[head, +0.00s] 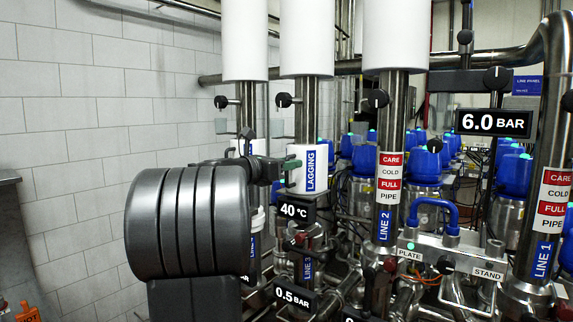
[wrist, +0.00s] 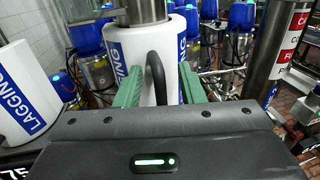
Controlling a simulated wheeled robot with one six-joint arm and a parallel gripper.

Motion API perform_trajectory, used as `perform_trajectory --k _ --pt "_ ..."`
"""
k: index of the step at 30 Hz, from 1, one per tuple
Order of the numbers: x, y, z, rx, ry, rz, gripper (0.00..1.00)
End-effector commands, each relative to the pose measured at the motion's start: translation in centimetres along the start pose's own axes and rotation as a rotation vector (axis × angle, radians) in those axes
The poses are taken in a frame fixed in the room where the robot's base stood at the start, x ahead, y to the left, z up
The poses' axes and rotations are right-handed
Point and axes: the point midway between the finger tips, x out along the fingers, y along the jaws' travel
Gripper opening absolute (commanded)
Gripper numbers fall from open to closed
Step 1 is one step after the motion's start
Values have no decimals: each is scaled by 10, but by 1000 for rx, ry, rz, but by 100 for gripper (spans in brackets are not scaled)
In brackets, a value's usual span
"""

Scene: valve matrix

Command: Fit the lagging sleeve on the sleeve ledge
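A white lagging sleeve (head: 295,170) with a blue LAGGING label sits around the steel LINE 3 pipe, just above the 40 °C sign. In the wrist view the same sleeve (wrist: 117,45) is straight ahead, with a black loop handle (wrist: 156,75) facing me. My gripper (wrist: 160,88) has its two green fingers apart on either side of this handle, with gaps visible. In the head view my gripper (head: 272,168) is at the sleeve's left side. A second LAGGING sleeve (wrist: 22,92) stands at the left in the wrist view. I cannot make out the sleeve ledge.
The LINE 2 pipe (head: 393,125) stands to the right, with the LINE 1 pipe (head: 553,140) farther right. Blue-topped valves (head: 425,163) crowd behind. A stand with a blue handle (head: 433,204) is at lower right. The tiled wall (head: 90,120) is at left.

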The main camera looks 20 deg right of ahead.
Motion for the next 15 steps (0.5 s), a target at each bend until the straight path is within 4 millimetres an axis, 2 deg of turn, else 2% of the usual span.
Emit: perform_trajectory --k 5,8,15 --pt "-3 0 -1 0 0 1 36" --pt "-14 1 -1 2 0 4 36" --pt "-66 2 -2 1 -1 7 36"
